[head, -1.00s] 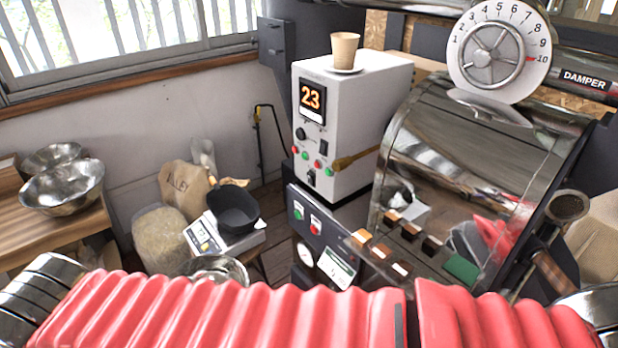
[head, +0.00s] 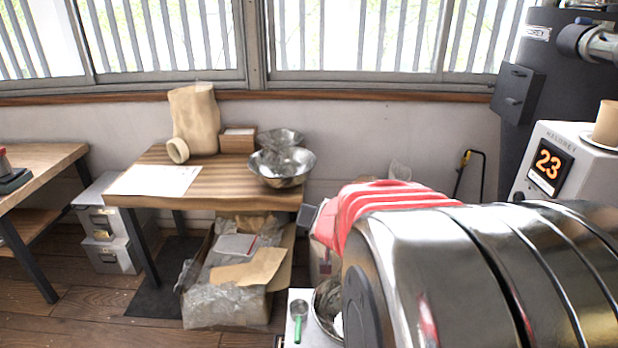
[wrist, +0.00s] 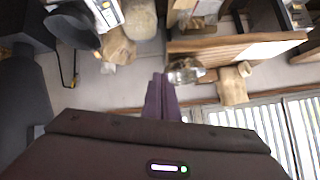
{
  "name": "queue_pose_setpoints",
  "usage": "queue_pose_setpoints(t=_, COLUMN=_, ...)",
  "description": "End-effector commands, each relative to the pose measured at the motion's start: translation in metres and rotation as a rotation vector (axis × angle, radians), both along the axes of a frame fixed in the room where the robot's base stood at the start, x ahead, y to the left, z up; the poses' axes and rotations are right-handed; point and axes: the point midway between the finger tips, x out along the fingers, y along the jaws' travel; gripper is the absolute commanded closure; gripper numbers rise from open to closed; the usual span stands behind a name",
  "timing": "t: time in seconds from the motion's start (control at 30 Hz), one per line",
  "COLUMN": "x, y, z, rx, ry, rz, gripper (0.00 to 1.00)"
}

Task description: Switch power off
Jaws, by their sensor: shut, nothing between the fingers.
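The white control box (head: 590,168) with its lit orange 23 display (head: 549,166) stands at the right edge of the head view. The control box is not clearly in the wrist view. My gripper (wrist: 160,77) shows in the wrist view as dark fingers close together, shut and empty. The fingers point toward the wall and the wooden table and touch nothing that I can make out. My gripper does not show in the head view.
A wooden table (head: 150,188) with metal bowls (head: 281,168) and a paper bag (head: 194,118) stands by the windows. A cardboard box (head: 282,280) is under it. A dark machine body (wrist: 22,100) is at left in the wrist view. Floor (head: 100,305) is open at left.

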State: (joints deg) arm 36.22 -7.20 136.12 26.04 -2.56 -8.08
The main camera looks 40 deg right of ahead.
Motion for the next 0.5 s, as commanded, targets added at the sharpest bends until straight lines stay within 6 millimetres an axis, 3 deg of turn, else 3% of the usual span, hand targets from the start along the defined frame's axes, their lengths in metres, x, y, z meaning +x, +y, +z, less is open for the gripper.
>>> queue_pose_setpoints(t=0.03, x=-0.007, y=-0.025, z=-0.007, rx=-0.009, ry=-0.007, rz=-0.059, gripper=1.0)
queue_pose_setpoints(t=0.2, x=-0.041, y=-0.1, z=-0.025, rx=-0.055, ry=-0.038, rz=-0.256, gripper=1.0)
queue_pose_setpoints(t=0.37, x=-0.086, y=-0.162, z=-0.043, rx=-0.106, ry=-0.047, rz=-0.436, gripper=1.0)
queue_pose_setpoints(t=0.5, x=-0.135, y=-0.207, z=-0.06, rx=-0.156, ry=-0.039, rz=-0.593, gripper=1.0)
